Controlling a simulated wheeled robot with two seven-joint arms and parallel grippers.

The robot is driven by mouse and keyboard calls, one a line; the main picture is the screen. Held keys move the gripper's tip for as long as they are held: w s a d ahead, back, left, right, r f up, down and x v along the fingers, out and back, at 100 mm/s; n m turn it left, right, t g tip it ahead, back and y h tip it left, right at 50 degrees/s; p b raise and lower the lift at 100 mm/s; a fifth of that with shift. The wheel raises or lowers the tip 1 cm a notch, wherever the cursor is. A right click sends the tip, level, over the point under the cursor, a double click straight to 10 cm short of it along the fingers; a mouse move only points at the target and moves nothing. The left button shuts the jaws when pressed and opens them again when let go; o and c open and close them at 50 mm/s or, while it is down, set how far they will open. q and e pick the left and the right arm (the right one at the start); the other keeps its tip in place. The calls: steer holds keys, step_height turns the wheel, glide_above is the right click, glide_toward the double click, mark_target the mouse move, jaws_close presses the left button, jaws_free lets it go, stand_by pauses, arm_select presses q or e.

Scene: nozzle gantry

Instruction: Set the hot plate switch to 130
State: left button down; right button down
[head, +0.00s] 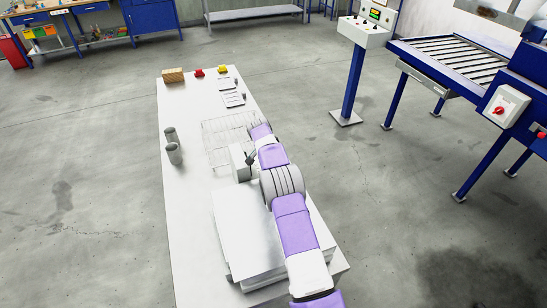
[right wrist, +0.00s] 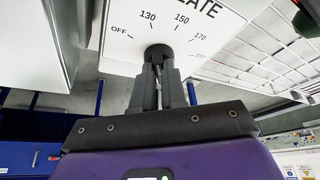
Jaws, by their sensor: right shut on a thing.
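In the right wrist view a white panel (right wrist: 178,30) carries the printed marks OFF, 130, 150, 170 and a partly cut-off one, with part of the word PLATE. A round black knob (right wrist: 158,52) sits below the arc of marks. My right gripper (right wrist: 160,72) is shut on the knob, its dark fingers reaching up to it. I cannot see a pointer on the knob, so its setting cannot be told. In the head view my purple and white right arm reaches over the table to a small white box (head: 241,163). My left gripper is not in view.
The long white table (head: 190,210) holds a wire rack (head: 217,140), two grey cylinders (head: 174,154), a stacked white slab (head: 240,235), red (head: 199,72) and yellow (head: 222,69) items and a brown block (head: 173,75). A roller conveyor (head: 450,55) stands right, across open floor.

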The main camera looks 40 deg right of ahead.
steer(key=shift+f, duration=0.15)
steer(key=c, duration=1.2)
jaws_free()
steer(key=v, duration=0.7)
steer(key=shift+r, duration=0.35)
steer(key=shift+s+f, duration=0.1)
